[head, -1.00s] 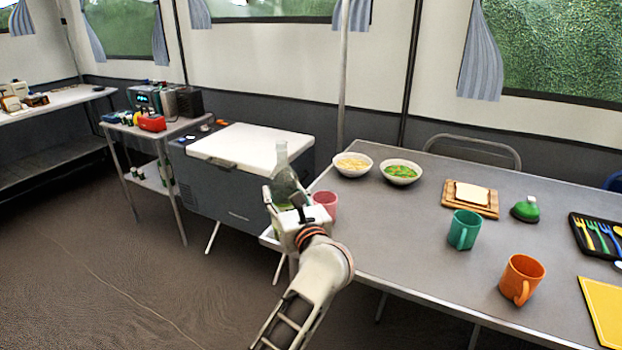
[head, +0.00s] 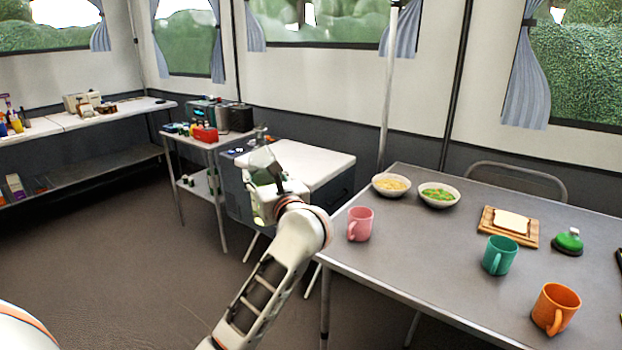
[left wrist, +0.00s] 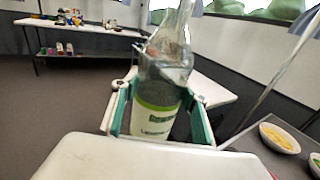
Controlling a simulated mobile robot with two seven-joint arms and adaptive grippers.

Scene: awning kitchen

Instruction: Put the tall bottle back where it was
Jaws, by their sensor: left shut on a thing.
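My left gripper (head: 268,180) is shut on the tall bottle and holds it in the air, left of the table's edge and in front of the cool box. In the left wrist view the tall bottle (left wrist: 158,112) stands between the two green-padded fingers. It is clear glass with a white and green label, and its top runs out of the frame. In the head view the bottle is mostly hidden by the gripper. My right gripper is not in view.
The grey table (head: 420,253) holds a pink mug (head: 361,225) near its left edge, two bowls, a bread board and more mugs. Behind the gripper stand a cool box with a white lid (head: 308,160) and a crowded side table (head: 182,139). The floor at left is clear.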

